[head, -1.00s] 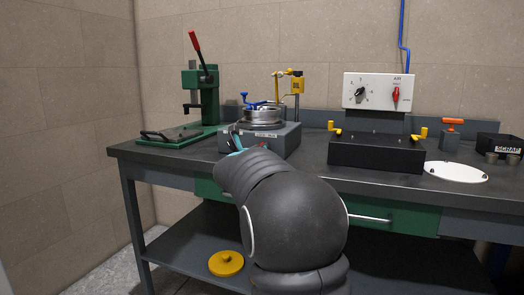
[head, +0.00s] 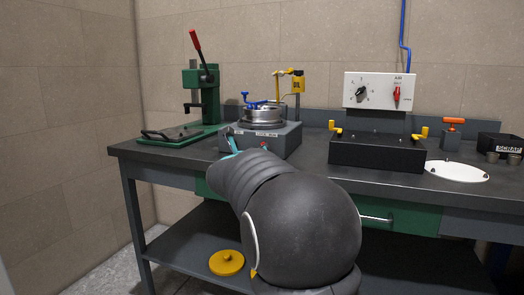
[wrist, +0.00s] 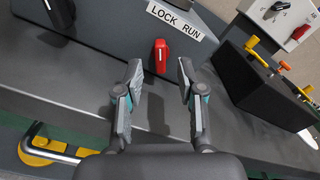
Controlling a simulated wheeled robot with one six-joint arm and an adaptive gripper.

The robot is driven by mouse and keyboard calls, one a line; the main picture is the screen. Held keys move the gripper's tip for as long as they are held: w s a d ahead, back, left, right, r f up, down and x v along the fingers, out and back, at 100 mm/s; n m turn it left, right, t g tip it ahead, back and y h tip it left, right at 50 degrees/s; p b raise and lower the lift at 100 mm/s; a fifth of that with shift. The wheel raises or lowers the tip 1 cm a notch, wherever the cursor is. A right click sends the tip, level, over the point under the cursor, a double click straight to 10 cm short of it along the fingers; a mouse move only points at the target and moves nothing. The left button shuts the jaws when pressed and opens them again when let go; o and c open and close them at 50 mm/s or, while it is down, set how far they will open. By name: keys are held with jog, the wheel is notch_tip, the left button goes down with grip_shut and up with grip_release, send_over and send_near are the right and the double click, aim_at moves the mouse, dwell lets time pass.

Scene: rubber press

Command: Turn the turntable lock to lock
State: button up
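The turntable lock is a small red knob (wrist: 160,55) on the front of the grey turntable base, below a white "LOCK RUN" label (wrist: 175,20). A white line runs along the knob; I cannot tell for sure which word it points to. In the head view the red knob (head: 263,146) shows on the grey base (head: 285,138), which carries a round metal turntable (head: 262,116). My gripper (wrist: 159,70) is open and empty, its fingers on either side of the knob's line and just short of it. In the head view my arm hides most of the gripper.
A black knob (wrist: 55,14) sits left on the same base. A green press (head: 205,95) stands to the left. A black box with yellow handles (head: 376,153), a control panel (head: 379,92) and a white disc (head: 456,172) are to the right. The bench edge lies below the gripper.

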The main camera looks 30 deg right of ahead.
jog(key=v, duration=0.8)
jog(key=shift+s+a, duration=0.2)
jog(key=shift+a, duration=0.05)
jog(key=s+a+f+m+g+y, duration=0.2)
jog(key=s+f+m+g+y, duration=0.1)
jog(key=s+f+m, duration=0.6)
jog(key=s+a+f+m+g+y, duration=0.25)
jog(key=s+f+m+g, duration=0.2)
jog(key=f+m, duration=0.55)
jog(key=s+a+f+m+t+y, duration=0.1)
jog(key=s+a+m+t+y, duration=0.1)
jog(key=s+a+m+y, duration=0.6)
jog(key=shift+s+a+m+y, duration=0.35)
jog(key=shift+s+a+m, duration=2.05)
jog(key=shift+s+a, duration=2.5)
